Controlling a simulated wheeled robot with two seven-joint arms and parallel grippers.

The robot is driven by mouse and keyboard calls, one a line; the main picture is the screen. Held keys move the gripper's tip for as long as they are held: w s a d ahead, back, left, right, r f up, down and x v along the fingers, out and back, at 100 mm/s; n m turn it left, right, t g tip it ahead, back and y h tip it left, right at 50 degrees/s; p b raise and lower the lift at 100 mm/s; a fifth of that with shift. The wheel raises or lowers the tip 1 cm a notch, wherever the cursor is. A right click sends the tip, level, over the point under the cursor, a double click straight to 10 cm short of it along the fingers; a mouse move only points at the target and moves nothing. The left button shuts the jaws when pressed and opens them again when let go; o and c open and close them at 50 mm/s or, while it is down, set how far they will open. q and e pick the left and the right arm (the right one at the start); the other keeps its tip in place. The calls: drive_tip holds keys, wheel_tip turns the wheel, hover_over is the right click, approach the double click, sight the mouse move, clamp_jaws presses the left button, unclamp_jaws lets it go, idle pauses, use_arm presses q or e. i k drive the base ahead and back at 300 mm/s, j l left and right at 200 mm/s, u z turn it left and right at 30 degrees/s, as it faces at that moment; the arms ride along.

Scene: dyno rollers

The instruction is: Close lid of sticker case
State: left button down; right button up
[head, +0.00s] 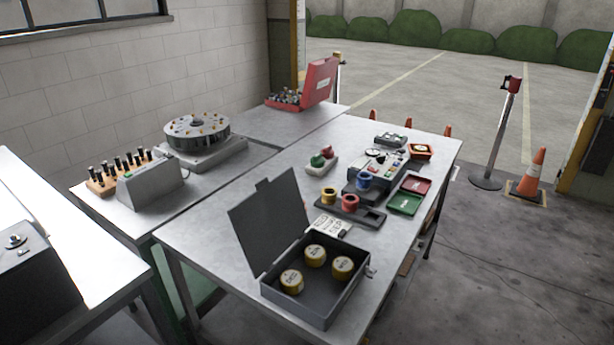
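The sticker case appears to be the dark grey box (309,311) at the near end of the metal table. Its lid (270,220) stands open, tilted up and back on the left side of the box. Several round yellow-topped pieces lie in the box, among them one at the near left (291,281) and one at the right (342,267). A small latch (371,271) shows on the box's right side. Neither of my grippers is in the head view.
The metal table (210,262) has free room left of the case. Beyond it are a white card (331,226), a dark tray with coloured rings (350,206), a green tray (404,203) and a grey device (372,178). A red open case (318,82) stands at the back.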

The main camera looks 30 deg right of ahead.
sight(270, 220)
drive_tip(key=i+j+z, duration=0.2)
drive_tip(key=z, duration=0.25)
drive_tip(key=i+j+z, duration=0.25)
drive_tip(key=z, duration=0.2)
drive_tip(key=j, duration=0.05)
